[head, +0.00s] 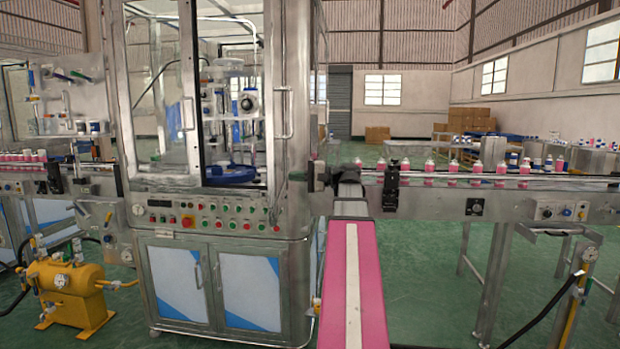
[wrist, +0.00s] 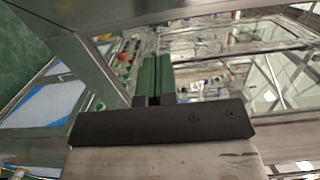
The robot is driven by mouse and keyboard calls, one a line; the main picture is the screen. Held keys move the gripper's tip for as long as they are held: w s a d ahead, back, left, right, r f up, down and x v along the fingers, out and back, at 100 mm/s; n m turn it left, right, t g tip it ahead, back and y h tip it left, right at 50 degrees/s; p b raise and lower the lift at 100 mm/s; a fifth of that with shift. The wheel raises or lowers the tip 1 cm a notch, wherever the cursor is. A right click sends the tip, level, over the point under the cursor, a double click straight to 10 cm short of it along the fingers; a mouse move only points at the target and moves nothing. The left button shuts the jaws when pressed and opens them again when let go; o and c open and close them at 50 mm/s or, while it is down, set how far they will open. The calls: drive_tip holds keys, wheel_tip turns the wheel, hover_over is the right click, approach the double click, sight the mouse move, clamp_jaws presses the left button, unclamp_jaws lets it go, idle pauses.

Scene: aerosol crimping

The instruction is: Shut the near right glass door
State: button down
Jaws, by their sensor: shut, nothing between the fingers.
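The near right glass door (head: 284,158) is a steel-framed door on the front of the crimping machine (head: 220,240). In the head view it shows at a steep angle, with a bar handle (head: 290,112) on it, and appears swung open. The opening left of it shows the inner machinery uncovered. My gripper (wrist: 158,65) shows in the wrist view with its dark fingers together and nothing between them. Steel framing crosses close beside it, and I cannot tell whether they touch. I cannot make out the gripper in the head view.
The near left glass door (head: 160,90) has its own handle. A control panel (head: 215,222) with coloured buttons lies below the doors. A conveyor (head: 500,184) with pink bottles runs to the right. A yellow tank (head: 72,290) stands at lower left.

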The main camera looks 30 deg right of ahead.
sight(278, 176)
drive_tip(key=shift+x, duration=1.6)
drive_tip(key=shift+a, duration=0.15)
